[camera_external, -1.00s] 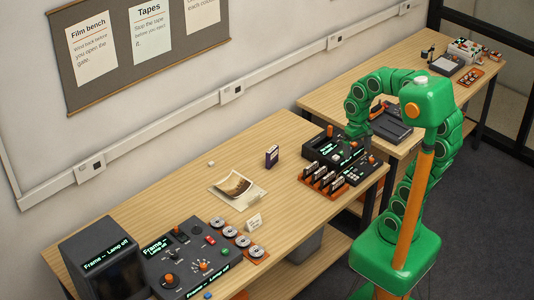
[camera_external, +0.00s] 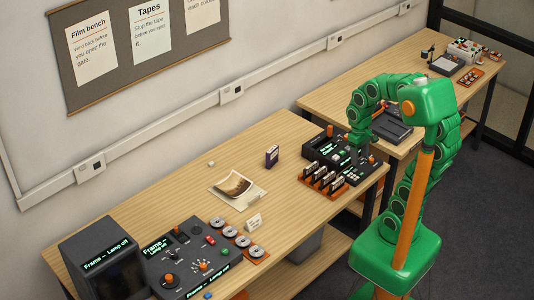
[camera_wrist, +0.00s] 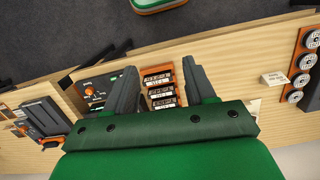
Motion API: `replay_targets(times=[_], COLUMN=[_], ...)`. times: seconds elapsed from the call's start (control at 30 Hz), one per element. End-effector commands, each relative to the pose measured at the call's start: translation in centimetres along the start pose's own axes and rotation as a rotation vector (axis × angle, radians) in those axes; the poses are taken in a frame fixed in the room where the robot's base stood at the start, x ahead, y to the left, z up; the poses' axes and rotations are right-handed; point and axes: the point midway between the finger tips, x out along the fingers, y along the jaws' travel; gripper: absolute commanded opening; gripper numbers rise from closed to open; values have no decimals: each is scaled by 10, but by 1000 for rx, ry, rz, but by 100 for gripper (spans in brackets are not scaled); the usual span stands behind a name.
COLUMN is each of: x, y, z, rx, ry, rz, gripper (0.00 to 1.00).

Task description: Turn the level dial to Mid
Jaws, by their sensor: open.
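The dark tape deck (camera_external: 318,149) stands at the right end of the near bench, with small lit green displays and orange knobs. In the wrist view, an orange dial (camera_wrist: 89,91) shows on its dark panel (camera_wrist: 98,80), left of my fingers; its label and pointer are too small to read. My gripper (camera_wrist: 163,72) is open and empty, its two dark fingers spread above the bench. In the external view, my gripper (camera_external: 359,140) is over the deck and hides part of it. I see no contact with the dial.
An orange rack of tapes (camera_external: 323,180) sits in front of the deck, and shows between my fingers in the wrist view (camera_wrist: 160,88). A purple-dark cassette box (camera_external: 272,156) and a photo (camera_external: 236,187) lie leftward. A film control panel (camera_external: 185,258) is at the far left.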

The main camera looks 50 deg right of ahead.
Motion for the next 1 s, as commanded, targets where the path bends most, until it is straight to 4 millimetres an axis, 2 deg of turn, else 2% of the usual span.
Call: replay_targets(times=[0.1, 0.47, 0.77, 1.0], x=[-3, -4, 5, 20], y=[12, 56, 106, 153], z=[-30, -114, -178, -224], rx=[27, 97, 158, 207], ry=[7, 39, 62, 83], rz=[-3, -13, -19, -20], gripper=[55, 55, 55, 55])
